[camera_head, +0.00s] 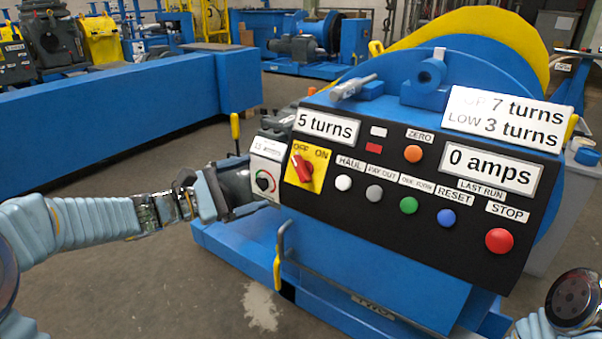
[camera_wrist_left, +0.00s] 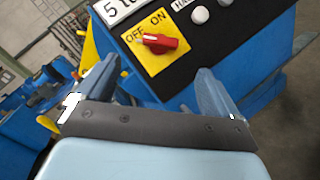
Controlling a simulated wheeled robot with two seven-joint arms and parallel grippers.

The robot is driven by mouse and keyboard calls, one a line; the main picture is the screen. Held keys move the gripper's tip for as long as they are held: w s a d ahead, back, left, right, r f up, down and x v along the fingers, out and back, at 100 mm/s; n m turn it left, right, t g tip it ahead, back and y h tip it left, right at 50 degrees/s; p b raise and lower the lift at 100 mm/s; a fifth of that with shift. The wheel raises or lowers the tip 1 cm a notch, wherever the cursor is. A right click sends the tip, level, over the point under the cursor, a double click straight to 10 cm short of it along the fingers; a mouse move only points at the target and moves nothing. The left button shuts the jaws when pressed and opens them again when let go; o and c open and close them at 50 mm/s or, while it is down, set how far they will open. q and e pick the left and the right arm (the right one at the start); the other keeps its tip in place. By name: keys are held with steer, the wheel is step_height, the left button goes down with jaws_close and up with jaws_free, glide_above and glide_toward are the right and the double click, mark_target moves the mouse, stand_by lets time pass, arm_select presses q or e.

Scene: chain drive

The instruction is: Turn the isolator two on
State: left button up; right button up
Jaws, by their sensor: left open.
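A red rotary handle (camera_head: 302,169) sits on a yellow plate (camera_head: 318,176) marked OFF and ON, at the left of the black control panel. Its upper end leans toward OFF. The handle also shows in the left wrist view (camera_wrist_left: 160,43), beyond the fingertips. I cannot read a label naming it isolator two. My left gripper (camera_head: 258,204) is at the panel's left edge, below and left of the handle. In the wrist view my left gripper (camera_wrist_left: 150,88) has its fingers wide apart with nothing between them. My right gripper is out of view.
A white box (camera_head: 266,172) with a small dark knob is left of the yellow plate, close to my left gripper. Several push buttons, including a red STOP button (camera_head: 499,240), are to the right.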

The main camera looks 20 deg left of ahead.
mark_target(296, 170)
arm_select(q)
steer(key=x, duration=1.1)
steer(key=shift+w+d+f, duration=0.15)
steer(key=c, duration=1)
steer(key=shift+c, duration=0.2)
